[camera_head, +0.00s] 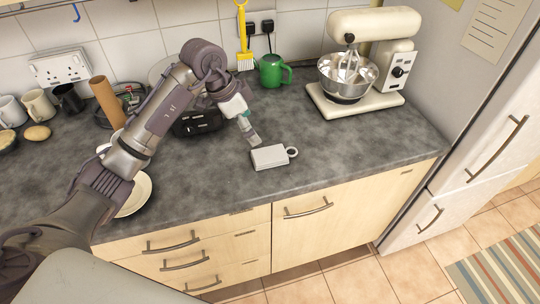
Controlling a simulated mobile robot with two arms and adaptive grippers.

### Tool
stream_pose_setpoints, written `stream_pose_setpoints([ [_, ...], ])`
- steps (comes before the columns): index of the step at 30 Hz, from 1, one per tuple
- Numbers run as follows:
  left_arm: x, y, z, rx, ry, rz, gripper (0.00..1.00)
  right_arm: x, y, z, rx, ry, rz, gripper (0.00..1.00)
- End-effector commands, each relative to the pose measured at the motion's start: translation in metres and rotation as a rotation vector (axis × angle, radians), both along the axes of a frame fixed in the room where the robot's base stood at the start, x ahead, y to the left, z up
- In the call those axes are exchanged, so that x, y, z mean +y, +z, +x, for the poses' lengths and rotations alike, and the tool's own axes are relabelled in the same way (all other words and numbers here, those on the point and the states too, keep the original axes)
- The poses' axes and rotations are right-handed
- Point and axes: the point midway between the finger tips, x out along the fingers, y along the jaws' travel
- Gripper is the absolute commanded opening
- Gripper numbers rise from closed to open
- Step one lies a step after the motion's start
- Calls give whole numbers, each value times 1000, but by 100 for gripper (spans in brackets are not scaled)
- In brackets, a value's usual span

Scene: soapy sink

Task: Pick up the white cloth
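A small off-white, box-shaped item (269,157) with a ring at its right end lies on the grey counter, near the front edge. I cannot tell whether it is the white cloth; no other cloth shows clearly. My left gripper (252,137) reaches over the counter from the left, with its fingers pointing down just behind and left of this item. The fingers look close together and apart from the item, but their opening is too small to judge. My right gripper is not in view.
A green mug (272,71) stands behind the gripper, near a hanging yellow brush (244,45). A cream stand mixer (362,65) stands at the back right. A white plate (136,193) lies partly under my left arm. The counter (350,140) right of the item is clear.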

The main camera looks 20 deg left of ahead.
Motion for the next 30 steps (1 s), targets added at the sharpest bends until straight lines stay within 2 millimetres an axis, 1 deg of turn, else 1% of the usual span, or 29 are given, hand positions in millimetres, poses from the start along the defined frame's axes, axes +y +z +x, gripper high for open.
stream_pose_setpoints([
  [3,-9,-23,3,8,-4,-3,98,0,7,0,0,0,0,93],
  [9,-21,-56,12,3,-5,-5,98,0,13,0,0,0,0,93],
  [12,-24,-65,14,1,-7,-5,98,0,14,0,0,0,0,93],
  [17,-26,-74,17,2,-6,-5,98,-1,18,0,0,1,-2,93],
  [22,-31,-97,24,5,-7,-5,98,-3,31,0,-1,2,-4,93],
  [25,-35,-111,27,4,-7,-5,98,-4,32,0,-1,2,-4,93],
  [30,-37,-119,29,0,-7,-5,98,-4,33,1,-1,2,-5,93],
])
